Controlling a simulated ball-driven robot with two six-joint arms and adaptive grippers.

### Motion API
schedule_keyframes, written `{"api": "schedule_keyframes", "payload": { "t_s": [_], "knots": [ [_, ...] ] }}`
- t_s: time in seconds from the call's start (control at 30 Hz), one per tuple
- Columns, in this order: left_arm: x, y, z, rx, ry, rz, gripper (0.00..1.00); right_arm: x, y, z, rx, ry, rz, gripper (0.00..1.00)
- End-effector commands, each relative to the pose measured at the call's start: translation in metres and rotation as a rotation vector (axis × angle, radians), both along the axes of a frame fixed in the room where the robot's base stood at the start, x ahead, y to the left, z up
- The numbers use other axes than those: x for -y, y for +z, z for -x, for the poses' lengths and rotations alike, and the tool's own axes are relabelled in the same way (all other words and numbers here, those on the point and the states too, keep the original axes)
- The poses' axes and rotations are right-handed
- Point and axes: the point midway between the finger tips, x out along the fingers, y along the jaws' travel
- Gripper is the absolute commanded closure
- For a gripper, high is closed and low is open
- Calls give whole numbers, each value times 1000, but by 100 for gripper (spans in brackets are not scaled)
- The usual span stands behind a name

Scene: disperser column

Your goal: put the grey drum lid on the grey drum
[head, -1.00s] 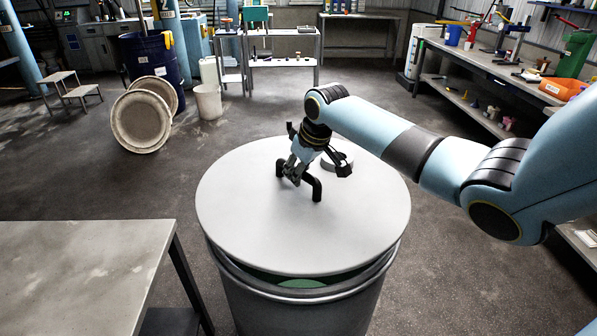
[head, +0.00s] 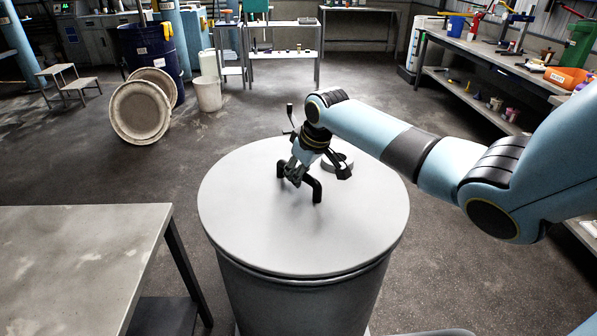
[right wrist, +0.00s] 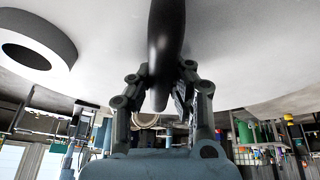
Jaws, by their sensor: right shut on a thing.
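The grey drum lid (head: 300,238) is a wide, pale disc with a black arched handle (head: 316,190) and a raised ring near its far edge. It lies level over the grey drum (head: 300,305), roughly lined up with it and covering its mouth. A dark line shows under the lid's front edge; I cannot tell whether the lid rests fully on the rim. My right gripper (head: 296,177) is shut on the handle from above. The right wrist view shows the handle (right wrist: 167,40) between the fingers, with the lid's surface (right wrist: 110,15) beside it. My left gripper is out of view.
A grey table (head: 80,250) stands at the front left, close to the drum. Two round lids (head: 140,112) lean near a blue barrel (head: 155,50) and a white bucket (head: 208,94) at the back left. A workbench (head: 480,62) runs along the right. Floor around the drum is open.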

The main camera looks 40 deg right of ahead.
Motion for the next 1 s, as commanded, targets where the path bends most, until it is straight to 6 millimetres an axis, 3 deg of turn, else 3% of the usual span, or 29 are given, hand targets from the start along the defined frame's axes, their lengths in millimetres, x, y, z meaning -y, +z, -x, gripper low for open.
{"api": "schedule_keyframes", "payload": {
  "t_s": [0.17,0.2,0.4,0.73,0.87,1.0],
  "knots": [
    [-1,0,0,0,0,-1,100,0,3,-2,6,1,1,100],
    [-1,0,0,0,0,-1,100,0,3,-2,5,1,1,81],
    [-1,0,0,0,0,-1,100,0,2,-1,3,1,1,58],
    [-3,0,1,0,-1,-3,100,0,5,3,-2,0,0,58],
    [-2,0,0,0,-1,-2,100,0,22,10,0,2,3,58],
    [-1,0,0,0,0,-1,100,0,53,22,2,3,5,58]
  ]
}}
